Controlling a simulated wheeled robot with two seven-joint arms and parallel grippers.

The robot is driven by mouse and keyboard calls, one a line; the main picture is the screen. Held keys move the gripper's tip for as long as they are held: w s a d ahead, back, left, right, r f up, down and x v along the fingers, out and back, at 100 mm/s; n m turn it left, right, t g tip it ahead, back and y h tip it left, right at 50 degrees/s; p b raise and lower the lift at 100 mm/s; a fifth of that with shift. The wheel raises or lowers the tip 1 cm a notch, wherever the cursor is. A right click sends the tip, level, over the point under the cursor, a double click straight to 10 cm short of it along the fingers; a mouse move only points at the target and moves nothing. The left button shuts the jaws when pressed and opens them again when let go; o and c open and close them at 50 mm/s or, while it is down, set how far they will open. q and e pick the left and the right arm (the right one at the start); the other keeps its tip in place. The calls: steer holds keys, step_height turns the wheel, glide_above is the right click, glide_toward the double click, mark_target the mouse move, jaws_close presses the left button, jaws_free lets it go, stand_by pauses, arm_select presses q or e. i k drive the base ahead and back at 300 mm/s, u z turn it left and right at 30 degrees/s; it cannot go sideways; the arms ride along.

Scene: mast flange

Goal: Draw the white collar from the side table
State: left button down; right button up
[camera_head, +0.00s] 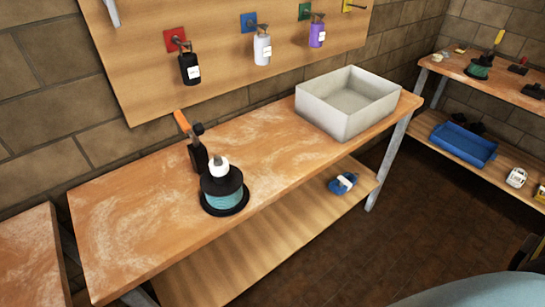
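A side table (478,66) stands at the right against the far wall, with a lower shelf. A small white ring-like piece (516,177) lies on that shelf near the right edge; I cannot tell for sure that it is the white collar. Another white round piece (218,168) sits on top of a black and teal round stand (222,190) on the long workbench (120,215). A tool with an orange handle (182,122) stands upright behind that stand. Neither of my grippers is in view.
A grey open bin (345,102) sits at the bench's right end. A blue item (342,183) lies on its lower shelf. A blue tray (463,145) is on the side table's shelf. Several bottles hang on the wooden board (140,70). Open floor (400,225) lies between the tables.

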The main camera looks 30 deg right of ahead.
mark_target(139, 230)
steer(key=z, duration=0.45)
steer(key=k, duration=0.6)
steer(key=z, duration=0.2)
steer(key=i, duration=1.3)
steer(key=u, duration=0.9)
